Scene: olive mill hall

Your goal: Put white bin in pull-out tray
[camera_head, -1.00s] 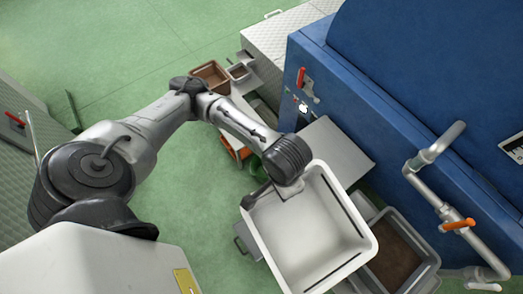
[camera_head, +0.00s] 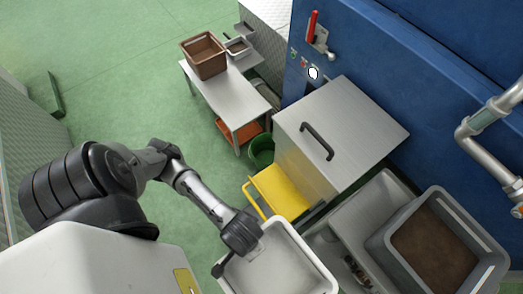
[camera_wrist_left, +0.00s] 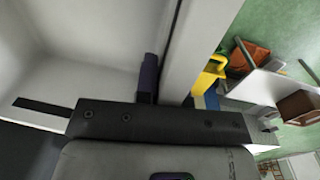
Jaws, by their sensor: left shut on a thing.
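The white bin (camera_head: 277,268) is at the bottom centre of the head view, cut off by the lower edge, and looks empty. My left gripper (camera_head: 226,262) is shut on its left rim. In the left wrist view the bin's wall (camera_wrist_left: 190,45) fills the left and middle, and a dark finger (camera_wrist_left: 148,78) of the gripper lies against it inside. A steel tray-like surface (camera_head: 352,222) lies right of the bin; I cannot tell whether it is the pull-out tray. My right gripper is not in view.
A grey bin with brown paste (camera_head: 435,250) stands at lower right. A steel box with a handle (camera_head: 335,125) and a yellow piece (camera_head: 280,192) are beyond the white bin. A small table (camera_head: 228,98) holds a brown crate (camera_head: 205,57).

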